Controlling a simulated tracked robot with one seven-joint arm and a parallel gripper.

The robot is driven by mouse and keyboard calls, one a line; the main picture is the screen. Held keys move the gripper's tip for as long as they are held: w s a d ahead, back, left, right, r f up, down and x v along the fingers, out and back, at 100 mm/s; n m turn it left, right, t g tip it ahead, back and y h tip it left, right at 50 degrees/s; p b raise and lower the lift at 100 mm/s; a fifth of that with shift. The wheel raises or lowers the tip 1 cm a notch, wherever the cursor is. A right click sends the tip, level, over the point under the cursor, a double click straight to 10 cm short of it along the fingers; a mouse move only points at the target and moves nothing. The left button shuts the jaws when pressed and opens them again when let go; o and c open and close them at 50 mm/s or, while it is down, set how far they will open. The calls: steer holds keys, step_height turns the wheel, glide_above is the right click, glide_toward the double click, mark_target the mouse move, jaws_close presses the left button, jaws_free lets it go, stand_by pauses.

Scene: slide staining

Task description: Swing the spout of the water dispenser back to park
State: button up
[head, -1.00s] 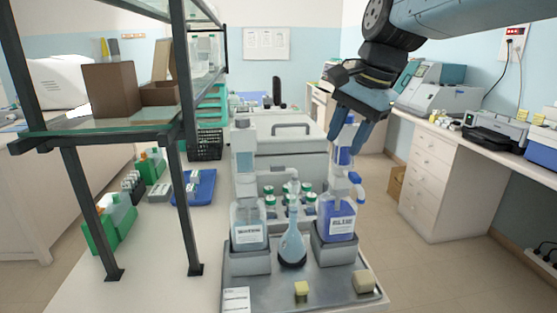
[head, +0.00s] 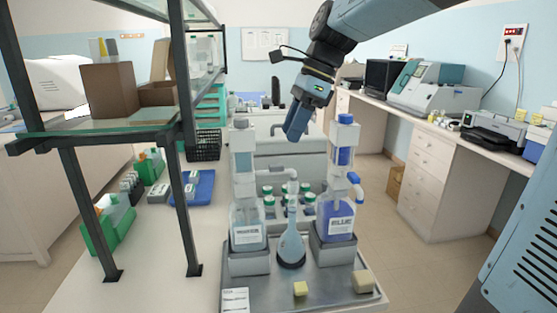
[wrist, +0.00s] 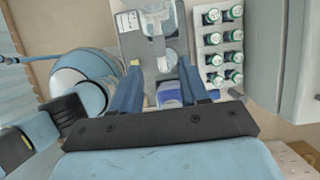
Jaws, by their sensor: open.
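The water dispenser (head: 248,215) stands at the left of the steel tray, a clear bottle labelled as water with a pale pump column. Its spout (head: 283,174) points right, its tip above the neck of a volumetric flask (head: 291,245). The blue dispenser (head: 340,215) stands to the right, its spout turned to the right. My gripper (head: 294,136) is open and empty, pointing down, higher than the spout. In the wrist view its fingers (wrist: 159,66) frame the flask area, with the water dispenser (wrist: 157,22) beyond and blue liquid between the finger bases.
A rack of green-capped bottles (head: 270,200) stands just behind the dispensers. Two small blocks (head: 301,289) lie at the tray's front. A dark shelf frame (head: 180,200) rises at the left. A grey cabinet-like unit (head: 285,150) stands behind the rack.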

mark_target(277, 165)
steer(key=x, duration=0.8)
steer(key=shift+f, duration=0.2)
jaws_close()
stand_by(0.4)
